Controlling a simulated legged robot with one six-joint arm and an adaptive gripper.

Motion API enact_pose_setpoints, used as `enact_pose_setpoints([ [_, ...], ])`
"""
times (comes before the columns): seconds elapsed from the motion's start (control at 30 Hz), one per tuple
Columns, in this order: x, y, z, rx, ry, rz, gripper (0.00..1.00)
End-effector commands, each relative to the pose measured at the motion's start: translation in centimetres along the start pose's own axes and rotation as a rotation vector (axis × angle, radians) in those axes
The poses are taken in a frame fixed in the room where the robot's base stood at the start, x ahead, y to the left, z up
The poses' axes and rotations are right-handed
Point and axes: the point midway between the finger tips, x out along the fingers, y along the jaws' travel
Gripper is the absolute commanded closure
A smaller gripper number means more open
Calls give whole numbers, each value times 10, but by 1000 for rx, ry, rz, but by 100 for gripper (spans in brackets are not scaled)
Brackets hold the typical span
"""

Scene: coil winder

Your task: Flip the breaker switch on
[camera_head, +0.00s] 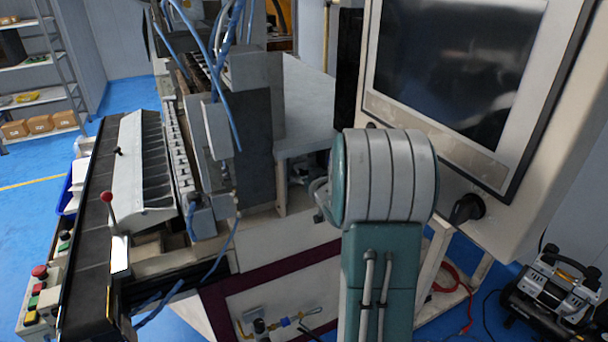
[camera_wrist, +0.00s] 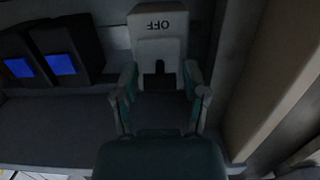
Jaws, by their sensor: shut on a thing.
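The breaker switch (camera_wrist: 160,48) shows in the wrist view as a pale block at the top centre. It carries the word OFF, upside down in the picture, and a dark notch or lever below the word. My gripper (camera_wrist: 160,82) is around the lower part of this block, one finger at each side, and is shut on it. The exact contact of the fingertips is dim. In the head view my arm hides the area behind it, and neither the gripper nor the breaker switch is visible there.
Two dark units with blue faces (camera_wrist: 62,63) stand left of the breaker in the wrist view. A pale beam (camera_wrist: 268,75) runs along the right. In the head view a large monitor (camera_head: 460,65) is at right, the coil winder (camera_head: 140,165) at left, and a compressor (camera_head: 555,290) at lower right.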

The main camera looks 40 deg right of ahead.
Motion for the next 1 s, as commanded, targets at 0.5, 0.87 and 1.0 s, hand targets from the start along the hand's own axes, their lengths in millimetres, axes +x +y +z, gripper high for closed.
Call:
enact_pose_setpoints([
  [0.5, 0, 0, 0, -2, -4, 0, 28],
  [0.87, -17, 1, -1, -2, -3, 2, 28],
  [1.0, -45, 2, -2, -2, -2, 4, 28],
])
